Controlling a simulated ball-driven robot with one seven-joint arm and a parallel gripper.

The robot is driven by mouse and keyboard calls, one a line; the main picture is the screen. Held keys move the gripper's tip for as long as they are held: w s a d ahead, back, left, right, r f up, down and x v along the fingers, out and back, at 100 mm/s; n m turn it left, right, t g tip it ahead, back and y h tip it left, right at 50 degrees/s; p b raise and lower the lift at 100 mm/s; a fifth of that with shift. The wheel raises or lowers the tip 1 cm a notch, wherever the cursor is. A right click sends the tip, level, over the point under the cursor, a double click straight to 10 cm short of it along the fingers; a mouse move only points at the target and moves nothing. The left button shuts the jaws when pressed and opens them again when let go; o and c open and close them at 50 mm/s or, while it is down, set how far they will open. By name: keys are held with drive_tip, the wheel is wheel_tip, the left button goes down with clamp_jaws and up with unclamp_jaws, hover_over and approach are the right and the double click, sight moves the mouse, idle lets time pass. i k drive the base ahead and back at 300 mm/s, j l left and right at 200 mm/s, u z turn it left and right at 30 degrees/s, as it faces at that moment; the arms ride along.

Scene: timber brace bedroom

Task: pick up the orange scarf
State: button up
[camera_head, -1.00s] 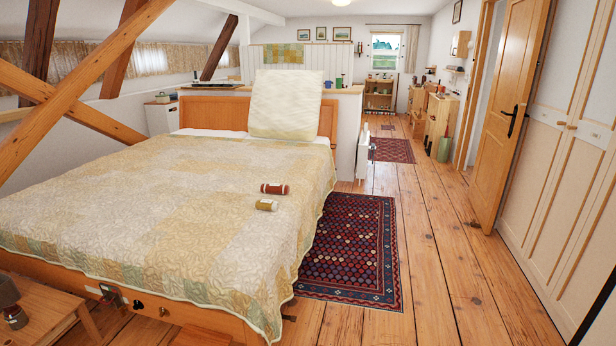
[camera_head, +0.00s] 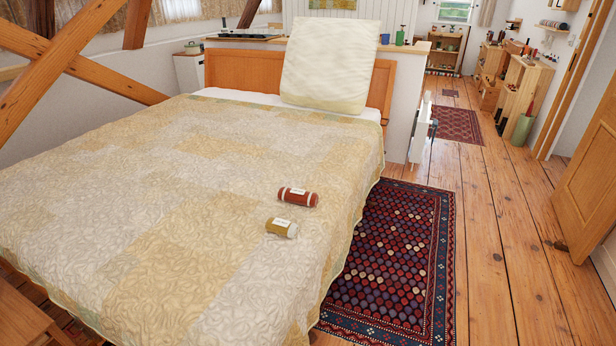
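Two small rolled cloth bundles with white labels lie on the bed near its right side. One is a rust-red to orange-brown roll (camera_head: 309,199). The other is a mustard-yellow roll (camera_head: 277,228), a little nearer and to the left. They lie close together but apart. I cannot tell for sure which one is the orange scarf; the rust roll looks nearer to orange. Both rest on a pale yellow and cream patchwork quilt (camera_head: 150,200). My gripper is not in view.
A patterned dark red rug (camera_head: 395,255) lies on the plank floor right of the bed. A large pale pillow (camera_head: 330,65) leans on the wooden headboard (camera_head: 240,75). Slanted timber braces (camera_head: 75,55) stand at left. A wooden door (camera_head: 590,190) stands at right. Bare floor (camera_head: 500,270) lies between.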

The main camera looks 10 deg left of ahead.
sight(302, 198)
drive_tip(key=i, duration=0.9)
drive_tip(key=i+u, duration=0.1)
drive_tip(key=i, duration=0.85)
drive_tip(key=i+l, duration=0.15)
drive_tip(key=i, duration=0.75)
drive_tip(key=i+l+u, duration=0.1)
drive_tip(key=i, duration=0.85)
drive_tip(key=i+l+u, duration=0.1)
drive_tip(key=u, duration=0.25)
drive_tip(key=i, duration=0.1)
